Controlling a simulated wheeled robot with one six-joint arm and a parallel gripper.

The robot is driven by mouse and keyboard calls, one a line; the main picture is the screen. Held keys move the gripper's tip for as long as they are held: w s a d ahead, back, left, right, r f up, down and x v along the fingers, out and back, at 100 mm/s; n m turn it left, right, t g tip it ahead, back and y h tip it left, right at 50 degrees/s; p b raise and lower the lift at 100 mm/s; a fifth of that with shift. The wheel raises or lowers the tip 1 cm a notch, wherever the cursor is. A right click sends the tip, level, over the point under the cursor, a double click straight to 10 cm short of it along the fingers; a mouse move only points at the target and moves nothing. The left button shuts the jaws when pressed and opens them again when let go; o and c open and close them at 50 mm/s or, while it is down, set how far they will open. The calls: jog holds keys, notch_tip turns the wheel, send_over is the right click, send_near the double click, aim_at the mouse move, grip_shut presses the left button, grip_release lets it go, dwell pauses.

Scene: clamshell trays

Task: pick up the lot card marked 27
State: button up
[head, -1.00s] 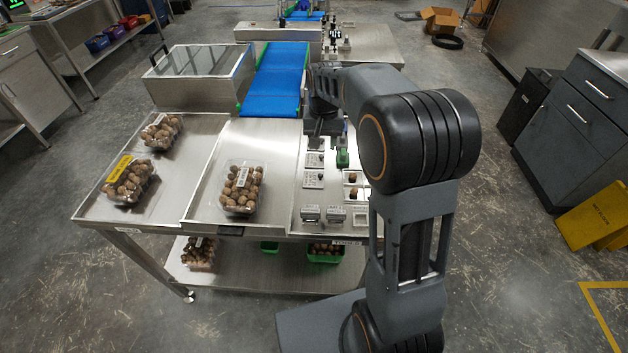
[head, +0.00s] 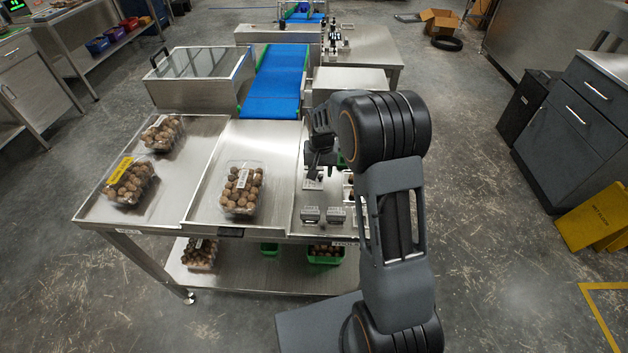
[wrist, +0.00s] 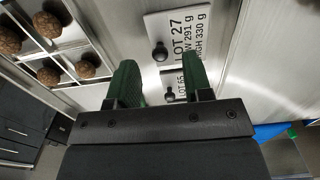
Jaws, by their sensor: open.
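The lot card marked 27 (wrist: 200,22) is a white plate with black print and a round black knob. It lies flat on the steel top, near the top middle of the wrist view. My gripper (wrist: 160,76) is open, with its green fingers apart and nothing held. The card's knob shows just beyond the gap between the fingertips. A second card marked 65 (wrist: 180,79) shows between the fingers, partly hidden. In the head view my gripper (head: 314,172) hangs over the card column, and the numbers there are too small to read.
A white divided tray (wrist: 80,32) with round brown items is left of the card in the wrist view. In the head view, grey labelled blocks (head: 311,214) stand near the front edge, and a filled clamshell (head: 241,190) sits left. The blue belt (head: 275,80) is behind.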

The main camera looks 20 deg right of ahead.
aim_at(320, 176)
jog(key=shift+f, duration=1.55)
jog(key=shift+c, duration=0.4)
grip_shut()
